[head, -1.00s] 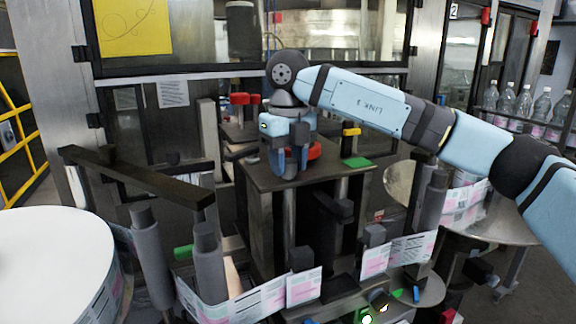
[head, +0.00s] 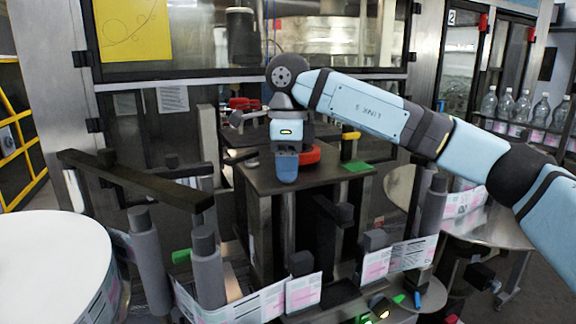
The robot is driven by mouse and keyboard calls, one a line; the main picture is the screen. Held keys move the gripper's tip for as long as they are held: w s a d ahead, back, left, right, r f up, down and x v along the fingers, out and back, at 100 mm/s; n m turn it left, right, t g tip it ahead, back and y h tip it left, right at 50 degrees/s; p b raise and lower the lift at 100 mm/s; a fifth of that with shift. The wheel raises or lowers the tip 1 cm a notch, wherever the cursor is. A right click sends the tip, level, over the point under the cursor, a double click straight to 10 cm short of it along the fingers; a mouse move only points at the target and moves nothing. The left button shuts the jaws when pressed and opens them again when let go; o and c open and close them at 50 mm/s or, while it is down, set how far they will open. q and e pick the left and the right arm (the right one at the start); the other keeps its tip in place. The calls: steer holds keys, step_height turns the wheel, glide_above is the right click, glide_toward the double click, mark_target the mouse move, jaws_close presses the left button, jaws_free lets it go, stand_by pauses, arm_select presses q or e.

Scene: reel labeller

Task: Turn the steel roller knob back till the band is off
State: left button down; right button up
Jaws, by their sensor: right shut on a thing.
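My right gripper (head: 287,172) points down over the dark machine block in the middle of the head view. Its blue fingers show nearly edge-on, one covering the other, and are shut on the steel roller knob, which they hide. A steel roller (head: 288,220) stands upright just below, in front of the block. The printed label band (head: 265,303) runs along the front around grey rollers (head: 207,265). The band shows a gap between its middle piece and its right piece (head: 398,257). My left gripper is not in view.
A red part (head: 309,155) sits close to the right of my fingers. A green pad (head: 357,166) lies on the block's right side. A dark bar (head: 135,180) juts across the left. A white reel (head: 50,265) fills the lower left.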

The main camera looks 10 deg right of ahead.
steer(key=n, duration=0.4)
steer(key=shift+r+n, duration=0.1)
steer(key=shift+n, duration=0.2)
steer(key=n, duration=0.3)
steer(key=shift+n, duration=0.4)
steer(key=n, duration=0.3)
steer(key=shift+n+p, duration=0.3)
steer(key=shift+n, duration=1.8)
steer(key=o, duration=0.9)
